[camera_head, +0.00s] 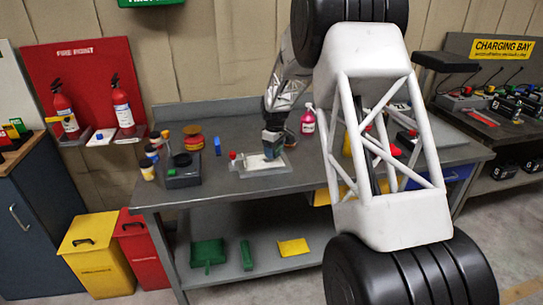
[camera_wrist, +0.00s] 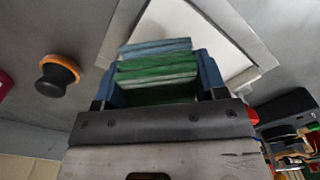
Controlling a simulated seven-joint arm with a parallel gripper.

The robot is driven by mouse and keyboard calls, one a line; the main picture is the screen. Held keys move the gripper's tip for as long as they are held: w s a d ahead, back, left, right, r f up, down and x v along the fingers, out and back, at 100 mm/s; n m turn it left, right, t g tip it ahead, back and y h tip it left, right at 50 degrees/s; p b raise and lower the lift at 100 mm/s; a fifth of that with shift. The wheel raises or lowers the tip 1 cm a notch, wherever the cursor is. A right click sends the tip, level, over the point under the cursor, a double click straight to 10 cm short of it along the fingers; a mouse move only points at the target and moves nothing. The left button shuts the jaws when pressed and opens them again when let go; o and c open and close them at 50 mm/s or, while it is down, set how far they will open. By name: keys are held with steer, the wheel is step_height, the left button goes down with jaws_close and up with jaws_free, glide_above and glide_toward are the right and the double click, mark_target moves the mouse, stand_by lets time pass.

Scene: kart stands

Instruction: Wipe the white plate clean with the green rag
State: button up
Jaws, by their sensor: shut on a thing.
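The white plate (camera_head: 250,165) lies on the grey workbench in a grey frame. In the wrist view the plate (camera_wrist: 190,28) shows beyond the fingertips, partly hidden by the rag and gripper. My gripper (camera_head: 273,152) points down over the right part of the plate. Its blue fingers are shut on the folded green rag (camera_wrist: 157,67), whose layers show green and bluish between them. The rag is at or just above the plate; I cannot tell whether it touches. Any dirt on the plate is too small to make out.
A pink spray bottle (camera_head: 308,121) stands right of the plate, and a blue item (camera_head: 217,146) stands behind left. Several jars and a dark box (camera_head: 183,172) fill the bench's left end. A black and orange round thing (camera_wrist: 58,75) is near my gripper. The front bench strip is clear.

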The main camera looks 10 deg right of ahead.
steer(key=shift+r, duration=2.6)
steer(key=shift+s+a, duration=0.1)
steer(key=s+a+f+n, duration=0.2)
steer(key=s+a+n, duration=0.2)
steer(key=s+a, duration=0.5)
steer(key=s+a+f+n, duration=0.2)
steer(key=s+a+n, duration=0.3)
steer(key=s+a, duration=0.4)
steer(key=s, duration=0.3)
steer(key=shift+s+a+f, duration=0.25)
steer(key=shift+a, duration=0.15)
steer(key=shift+w, duration=0.1)
steer(key=w+a, duration=0.1)
steer(key=w, duration=0.4)
steer(key=w+a+f, duration=0.1)
steer(key=w, duration=0.4)
steer(key=w+a, duration=0.1)
steer(key=w, duration=0.4)
steer(key=shift+w+a+f, duration=0.1)
steer(key=shift+w+f, duration=0.15)
steer(key=shift+f, duration=0.1)
